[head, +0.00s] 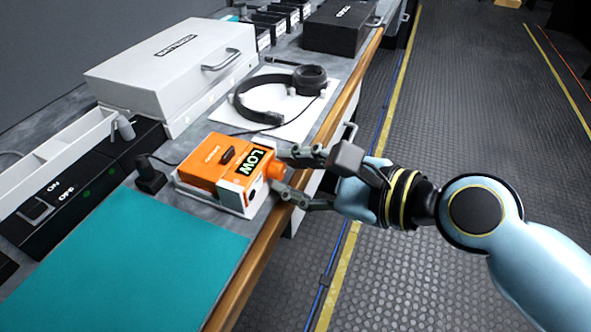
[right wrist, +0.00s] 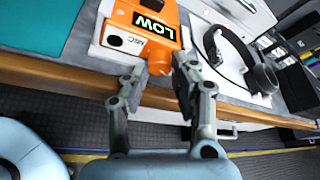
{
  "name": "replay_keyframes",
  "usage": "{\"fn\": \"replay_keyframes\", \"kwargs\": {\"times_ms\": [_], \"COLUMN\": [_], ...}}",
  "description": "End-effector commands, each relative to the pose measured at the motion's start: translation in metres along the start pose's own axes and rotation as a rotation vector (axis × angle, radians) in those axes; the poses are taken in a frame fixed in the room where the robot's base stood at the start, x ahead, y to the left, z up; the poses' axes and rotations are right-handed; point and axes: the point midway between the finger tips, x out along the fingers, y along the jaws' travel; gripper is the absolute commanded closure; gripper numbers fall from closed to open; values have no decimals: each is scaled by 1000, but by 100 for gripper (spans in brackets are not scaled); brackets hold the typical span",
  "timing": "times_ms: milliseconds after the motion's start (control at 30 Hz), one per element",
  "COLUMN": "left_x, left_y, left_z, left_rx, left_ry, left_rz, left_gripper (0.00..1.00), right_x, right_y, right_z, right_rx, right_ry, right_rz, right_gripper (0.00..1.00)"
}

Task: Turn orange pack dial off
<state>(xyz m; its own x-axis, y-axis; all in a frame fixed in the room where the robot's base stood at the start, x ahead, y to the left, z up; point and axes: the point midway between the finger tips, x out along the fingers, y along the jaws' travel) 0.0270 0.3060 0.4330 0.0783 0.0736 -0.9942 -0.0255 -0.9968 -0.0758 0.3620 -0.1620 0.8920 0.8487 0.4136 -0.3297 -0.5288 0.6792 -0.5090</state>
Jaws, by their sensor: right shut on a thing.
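The orange pack (head: 215,165) sits in a white holder on the grey counter, with a "LOW" label on its top and a black handle. It also shows at the top of the right wrist view (right wrist: 140,20). Its orange dial (head: 276,171) sticks out on the side facing the aisle. My right gripper (head: 281,172) reaches in from the right with its fingers either side of the dial, shut on it. In the right wrist view the dial (right wrist: 158,84) is between the fingertips. The dial's pointer or marks are hidden. My left gripper is not in view.
A teal mat (head: 130,255) lies in front of the pack. A headset (head: 270,95) rests on a white sheet behind it. A white case (head: 170,65) and a black switch panel (head: 80,185) stand at the back. The wooden counter edge (head: 265,240) runs below my right gripper.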

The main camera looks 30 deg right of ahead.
Motion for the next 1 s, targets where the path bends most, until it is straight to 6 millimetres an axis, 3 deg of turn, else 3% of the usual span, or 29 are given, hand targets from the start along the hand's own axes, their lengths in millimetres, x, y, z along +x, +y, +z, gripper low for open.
{"fn": "replay_keyframes", "kwargs": {"times_ms": [33,200,733,1000], "left_x": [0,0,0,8], "left_y": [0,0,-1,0], "left_z": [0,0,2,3], "left_rx": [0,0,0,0], "left_ry": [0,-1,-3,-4], "left_rz": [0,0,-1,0], "left_gripper": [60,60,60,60], "right_x": [0,0,0,1], "right_y": [0,0,0,-1], "right_z": [0,0,0,-2], "right_rx": [0,0,11,164], "right_ry": [0,0,0,-3], "right_rz": [0,0,7,71], "right_gripper": [72,52,52,52]}}
